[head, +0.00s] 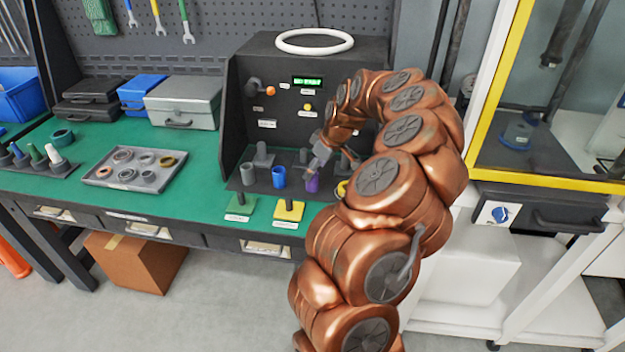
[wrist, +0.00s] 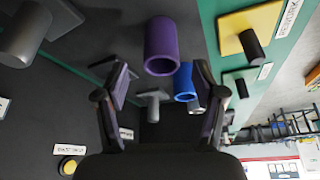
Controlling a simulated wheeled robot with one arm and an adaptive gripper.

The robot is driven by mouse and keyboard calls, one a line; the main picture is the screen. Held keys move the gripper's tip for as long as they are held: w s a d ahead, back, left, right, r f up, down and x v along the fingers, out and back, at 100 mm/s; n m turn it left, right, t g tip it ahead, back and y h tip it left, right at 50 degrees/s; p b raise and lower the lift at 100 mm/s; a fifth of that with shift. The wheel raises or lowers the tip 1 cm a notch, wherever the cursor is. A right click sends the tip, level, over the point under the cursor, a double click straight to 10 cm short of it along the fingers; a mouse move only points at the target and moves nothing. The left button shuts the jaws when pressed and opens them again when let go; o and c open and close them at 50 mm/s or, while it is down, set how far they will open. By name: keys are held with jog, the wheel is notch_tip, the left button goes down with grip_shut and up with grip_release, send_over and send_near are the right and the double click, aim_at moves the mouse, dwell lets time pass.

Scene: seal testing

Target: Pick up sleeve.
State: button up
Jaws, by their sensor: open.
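A purple sleeve (head: 312,184) stands upright on the dark shelf of the test machine. It shows hollow in the wrist view (wrist: 172,48). A blue sleeve (head: 279,177) stands left of it, also in the wrist view (wrist: 185,82). A grey sleeve (head: 247,174) stands further left. My gripper (head: 318,158) is just above the purple sleeve in the head view, partly hidden by my arm. In the wrist view my gripper (wrist: 162,72) is open, with its two fingers apart. The purple sleeve lies ahead of the fingertips, roughly between their lines, and nothing is held.
Grey pegs (head: 262,154) stand behind the sleeves. A green pad (head: 240,206) and a yellow pad (head: 289,209), each with a dark peg, lie in front. The black machine panel (head: 300,70) rises behind.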

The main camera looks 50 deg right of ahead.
aim_at(312, 181)
jog(key=x, duration=0.3)
jog(key=shift+f+p, duration=0.2)
jog(key=shift+p, duration=0.15)
grip_shut()
